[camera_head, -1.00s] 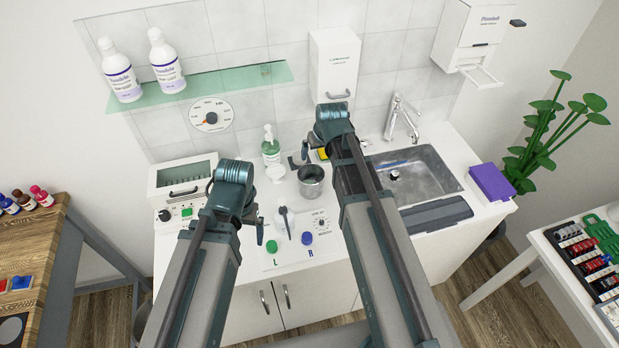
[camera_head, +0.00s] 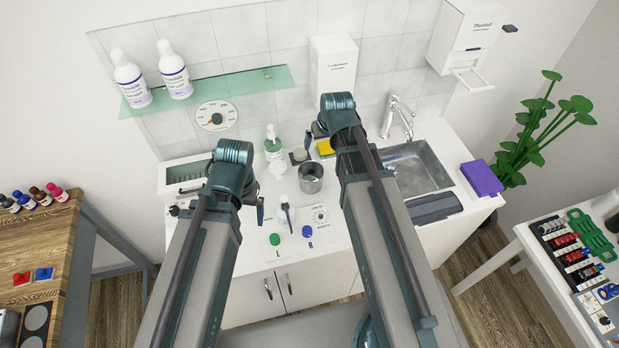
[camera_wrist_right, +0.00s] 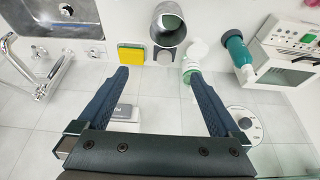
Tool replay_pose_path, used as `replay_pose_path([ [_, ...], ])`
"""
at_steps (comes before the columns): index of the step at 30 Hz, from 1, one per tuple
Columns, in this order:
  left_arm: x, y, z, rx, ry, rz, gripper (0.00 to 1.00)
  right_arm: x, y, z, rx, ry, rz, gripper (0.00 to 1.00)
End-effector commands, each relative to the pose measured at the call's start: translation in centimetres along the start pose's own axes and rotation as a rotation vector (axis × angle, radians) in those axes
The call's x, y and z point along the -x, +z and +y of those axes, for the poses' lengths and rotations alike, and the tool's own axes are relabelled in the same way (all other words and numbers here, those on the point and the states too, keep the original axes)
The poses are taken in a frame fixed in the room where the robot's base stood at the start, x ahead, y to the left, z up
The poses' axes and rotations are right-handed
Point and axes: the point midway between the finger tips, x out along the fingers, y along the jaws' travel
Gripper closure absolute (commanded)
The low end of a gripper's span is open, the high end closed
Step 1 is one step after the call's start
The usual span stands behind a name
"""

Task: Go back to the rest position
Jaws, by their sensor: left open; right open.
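My left gripper (camera_head: 261,208) shows only in part in the head view, a dark finger beyond the wrist, over the left part of the white counter (camera_head: 250,258). The rest of it is hidden by my arm. My right gripper (camera_head: 309,140) is also mostly hidden behind its wrist, near the back of the counter. In the right wrist view the right gripper (camera_wrist_right: 155,71) is open, its two dark fingers wide apart with nothing between them. I see nothing held by the left one.
A metal cup (camera_head: 311,178), a soap pump bottle (camera_head: 272,150), a yellow sponge (camera_head: 325,148) and a white oven (camera_head: 182,172) stand on the counter. The sink (camera_head: 425,168) is right. A glass shelf (camera_head: 225,84) holds two bottles. Side tables flank the counter.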

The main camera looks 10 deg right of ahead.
Motion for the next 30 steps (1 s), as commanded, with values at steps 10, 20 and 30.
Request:
replay_pose_path([
  [10, -0.7, -0.1, 0.1, 0.000, 0.000, 0.000, 0.04, -0.8, 0.0, 0.0, 0.000, 0.000, 0.000, 0.00],
  [20, -4.0, -0.3, 0.4, 0.002, 0.000, 0.002, 0.04, -4.3, 0.1, 0.0, 0.000, 0.000, 0.000, 0.00],
  [30, -8.2, -0.5, 0.8, -0.005, -0.002, 0.002, 0.04, -8.9, 0.1, 0.0, 0.000, 0.000, 0.000, 0.00],
])
